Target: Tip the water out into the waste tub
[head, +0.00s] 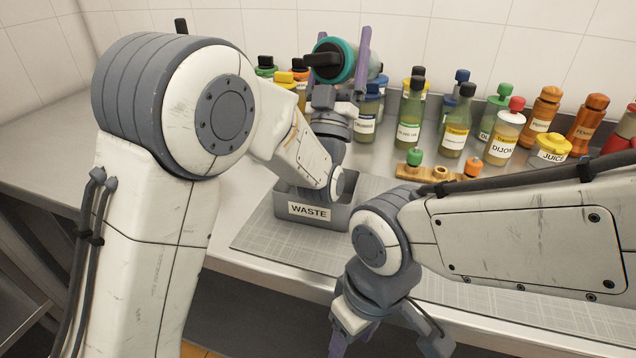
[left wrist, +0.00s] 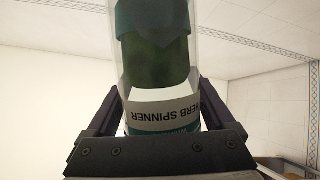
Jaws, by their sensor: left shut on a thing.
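My left gripper (head: 338,62) is raised above and behind the grey tub labelled WASTE (head: 340,222) on the counter. It is shut on a herb spinner (head: 330,48), a clear container with a teal ring and a black part in the head view. In the left wrist view the herb spinner (left wrist: 160,100) stands between the fingers, its label upside down and dark green matter inside. I cannot make out water in it. My right gripper (head: 385,340) hangs low at the front, partly cut off by the bottom edge, so its fingertips are hidden.
Several sauce bottles, one a DIJON bottle (head: 506,135), and wooden pepper mills (head: 585,125) stand along the back wall. A wooden rack (head: 438,173) lies before them. A grey gridded mat (head: 262,232) lies under the tub. The counter's left side (head: 50,150) is clear.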

